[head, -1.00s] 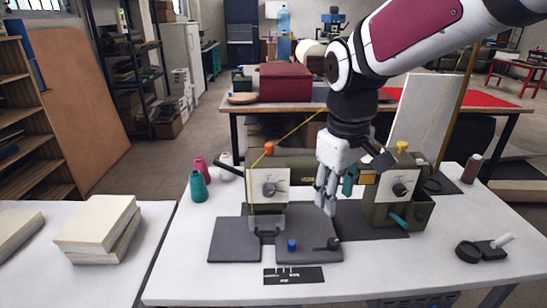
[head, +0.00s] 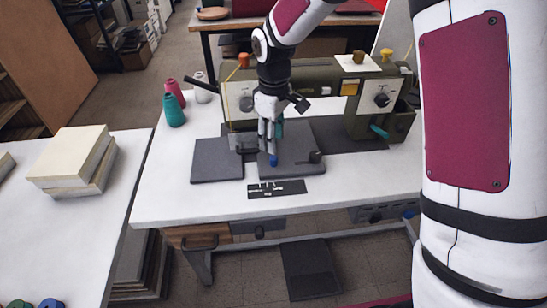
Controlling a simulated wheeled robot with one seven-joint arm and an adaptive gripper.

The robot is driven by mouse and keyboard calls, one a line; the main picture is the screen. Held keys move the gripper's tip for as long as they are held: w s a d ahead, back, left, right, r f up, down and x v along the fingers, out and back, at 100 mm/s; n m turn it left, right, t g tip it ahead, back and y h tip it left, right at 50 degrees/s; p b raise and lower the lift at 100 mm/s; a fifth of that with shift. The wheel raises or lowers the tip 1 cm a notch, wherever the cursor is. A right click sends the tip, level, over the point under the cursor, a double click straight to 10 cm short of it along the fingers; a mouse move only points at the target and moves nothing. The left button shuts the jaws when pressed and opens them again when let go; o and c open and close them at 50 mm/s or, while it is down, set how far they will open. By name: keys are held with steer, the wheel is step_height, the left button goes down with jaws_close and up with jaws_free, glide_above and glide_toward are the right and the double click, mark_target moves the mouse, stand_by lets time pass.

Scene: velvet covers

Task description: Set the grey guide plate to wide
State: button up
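A sewing machine (head: 305,76) stands at the back of the white table. In front of it lie a grey plate on the left (head: 217,165) and a wider grey plate on the right (head: 293,167). A small grey bracket-like piece (head: 240,145) sits between them, under the machine's left end; I cannot tell which piece is the guide plate. The right plate bears a blue knob (head: 273,160) and a black knob with a lever (head: 315,157). My gripper (head: 270,147) points down just above or at the blue knob. Whether its fingers touch or close on the knob is unclear.
A black card with white marks (head: 276,189) lies before the plates. Teal (head: 174,110) and pink (head: 175,90) thread spools stand at the left. Cream blocks (head: 72,160) lie on a separate left table. The white table's front strip (head: 330,200) is clear.

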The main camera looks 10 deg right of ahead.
mark_target(274, 157)
step_height(274, 157, down, 8)
stand_by(0.4)
jaws_close()
